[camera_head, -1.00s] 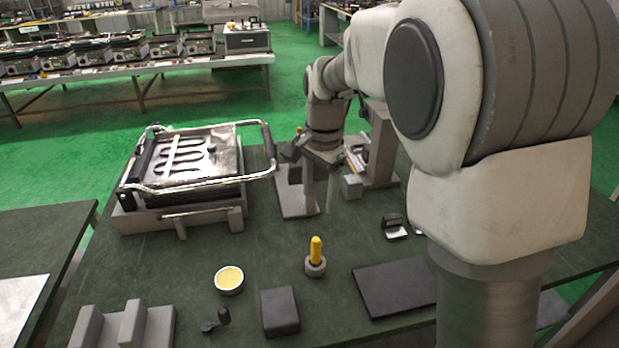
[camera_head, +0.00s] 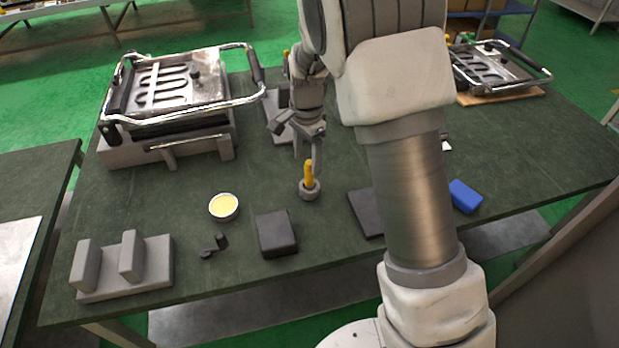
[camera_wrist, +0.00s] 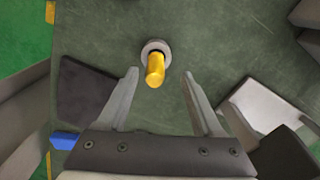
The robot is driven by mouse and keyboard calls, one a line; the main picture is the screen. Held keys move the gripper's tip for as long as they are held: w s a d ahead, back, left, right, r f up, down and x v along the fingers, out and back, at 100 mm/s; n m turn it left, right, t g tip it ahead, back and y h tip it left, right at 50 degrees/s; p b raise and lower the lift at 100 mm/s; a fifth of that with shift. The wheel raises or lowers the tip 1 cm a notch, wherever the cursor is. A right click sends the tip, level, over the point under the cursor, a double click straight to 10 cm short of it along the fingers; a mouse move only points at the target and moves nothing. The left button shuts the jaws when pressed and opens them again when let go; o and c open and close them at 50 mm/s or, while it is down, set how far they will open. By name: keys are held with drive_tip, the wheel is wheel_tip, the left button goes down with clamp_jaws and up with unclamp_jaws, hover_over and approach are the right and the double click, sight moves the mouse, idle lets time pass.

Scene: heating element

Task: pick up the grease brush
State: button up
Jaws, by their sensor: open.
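The grease brush (camera_head: 309,174) stands upright with its yellow handle up in a small round grey holder (camera_head: 309,190) on the dark green table. In the wrist view the yellow handle (camera_wrist: 156,70) points toward the camera, and its holder (camera_wrist: 155,47) is behind it. My gripper (camera_head: 307,160) is just above and behind the brush in the head view. In the wrist view my gripper (camera_wrist: 160,82) has its fingers spread on either side of the handle, with clear gaps. It is open and empty. The bristles are hidden.
A heating unit (camera_head: 170,110) stands at the back left. A dark plate (camera_head: 366,212) and a blue block (camera_head: 465,196) lie right.

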sight(310, 174)
drive_tip(key=shift+s+d+f+b, duration=0.1)
drive_tip(key=shift+s+f+b, duration=0.05)
drive_tip(key=shift+f, duration=1.25)
drive_tip(key=shift+s+d+f+b, duration=0.1)
drive_tip(key=shift+f+b, duration=0.05)
drive_tip(key=shift+f, duration=1.2)
drive_tip(key=shift+c, duration=0.2)
clamp_jaws()
